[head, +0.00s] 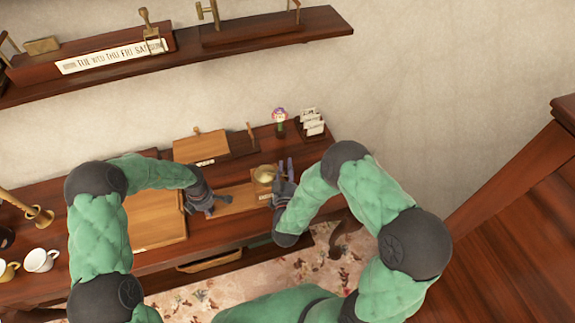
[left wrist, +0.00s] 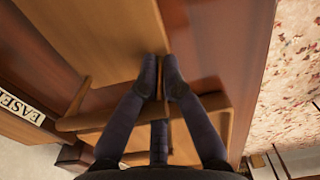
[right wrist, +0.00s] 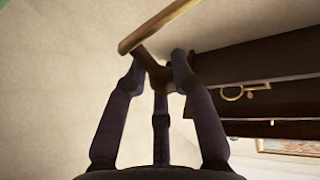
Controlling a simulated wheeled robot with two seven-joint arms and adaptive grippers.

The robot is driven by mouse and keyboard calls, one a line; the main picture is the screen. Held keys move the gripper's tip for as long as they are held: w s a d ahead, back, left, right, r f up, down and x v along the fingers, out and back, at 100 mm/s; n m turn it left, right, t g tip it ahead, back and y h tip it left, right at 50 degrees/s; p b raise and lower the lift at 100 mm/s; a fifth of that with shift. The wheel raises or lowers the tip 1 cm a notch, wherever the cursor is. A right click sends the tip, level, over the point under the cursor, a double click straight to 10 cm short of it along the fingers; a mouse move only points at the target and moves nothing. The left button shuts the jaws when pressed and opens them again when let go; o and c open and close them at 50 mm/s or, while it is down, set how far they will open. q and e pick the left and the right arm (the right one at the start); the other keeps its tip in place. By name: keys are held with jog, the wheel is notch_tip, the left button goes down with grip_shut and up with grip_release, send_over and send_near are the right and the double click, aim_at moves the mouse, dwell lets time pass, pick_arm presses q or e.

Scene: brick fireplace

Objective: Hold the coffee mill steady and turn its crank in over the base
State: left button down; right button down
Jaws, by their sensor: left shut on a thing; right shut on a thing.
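The coffee mill stands on the wooden shelf in the head view, with a round brass bowl (head: 264,173) on top and a light wooden base board (head: 238,199) reaching left. My left gripper (head: 212,203) is at the board's left end. In the left wrist view its fingertips (left wrist: 162,75) are shut on a thin wooden part. My right gripper (head: 284,182) is beside the bowl on its right. In the right wrist view its fingertips (right wrist: 158,70) are shut on the dark brown crank knob (right wrist: 152,66), below the golden crank arm (right wrist: 158,26).
A wooden box (head: 200,148) and a small flower pot (head: 279,122) stand behind the mill. A flat wooden board (head: 157,220) lies left of it. A wall shelf (head: 270,38) hangs above.

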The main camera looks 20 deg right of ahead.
jog(key=a+m+h, duration=0.1)
jog(key=s+f+m+g+h, duration=0.1)
jog(key=shift+s+a+g+h, duration=0.3)
jog(key=shift+a, duration=0.05)
jog(key=a+m+g+h, duration=0.1)
jog(key=m+g+h, duration=0.1)
jog(key=s+m+g+h, duration=0.1)
jog(key=g+h, duration=0.1)
jog(key=s+a+m+g+h, duration=0.1)
jog(key=m+h, duration=0.1)
jog(key=shift+a+r+m+g, duration=0.15)
jog(key=shift+a+m+g, duration=0.15)
jog(key=shift+a+g, duration=0.1)
jog(key=shift+s+a+m+g+h, duration=0.1)
jog(key=shift+a+m+g+h, duration=0.25)
jog(key=shift+m+g+h, duration=0.45)
jog(key=shift+s+a+m+g+h, duration=0.15)
jog(key=shift+a+m+g, duration=0.25)
jog(key=shift+g, duration=0.75)
jog(key=shift+w+a+m+g+h, duration=0.1)
jog(key=shift+a+m+g+h, duration=0.2)
jog(key=shift+m+g+h, duration=0.5)
jog(key=shift+s+y, duration=0.1)
jog(key=shift+y, duration=0.15)
jog(key=c, duration=1.1)
grip_release()
jog(key=shift+r, duration=0.25)
